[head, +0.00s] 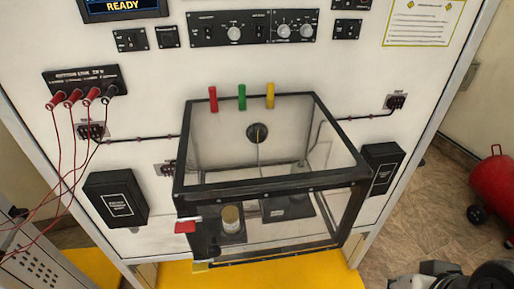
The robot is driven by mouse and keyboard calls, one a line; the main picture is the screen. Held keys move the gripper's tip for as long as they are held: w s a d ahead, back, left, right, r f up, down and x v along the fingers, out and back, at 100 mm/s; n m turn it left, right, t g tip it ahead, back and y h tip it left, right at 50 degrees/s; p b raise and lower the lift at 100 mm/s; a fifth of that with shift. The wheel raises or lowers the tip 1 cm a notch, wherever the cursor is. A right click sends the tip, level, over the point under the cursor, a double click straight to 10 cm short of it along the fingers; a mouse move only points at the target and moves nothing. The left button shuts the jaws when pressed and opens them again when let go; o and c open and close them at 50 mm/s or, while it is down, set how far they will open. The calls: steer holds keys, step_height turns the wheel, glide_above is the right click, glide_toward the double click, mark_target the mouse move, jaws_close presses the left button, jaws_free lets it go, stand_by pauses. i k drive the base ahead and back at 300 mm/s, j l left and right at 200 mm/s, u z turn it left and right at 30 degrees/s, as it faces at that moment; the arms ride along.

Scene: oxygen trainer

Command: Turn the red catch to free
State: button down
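The red catch (186,226) is a small red piece at the front left corner of the clear box (338,172) with a black frame. It lies roughly level and sticks out to the left of the corner post. Its exact turn position is too small to read. The front of the box looks closed. Inside stand a small cylinder (231,218) with a tan top and a dark block. Part of my arm shows at the bottom right corner, well away from the catch. My gripper's fingers are not in view.
Red, green and yellow tabs stand at the box's back top edge. Red leads (63,160) hang at the left, clear of the box. Black boxes (117,198) flank it on the panel. A red tank (495,187) stands at the far right. Yellow floor (240,274) shows below.

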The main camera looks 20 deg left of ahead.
mark_target(185, 225)
steer(key=u, duration=1.1)
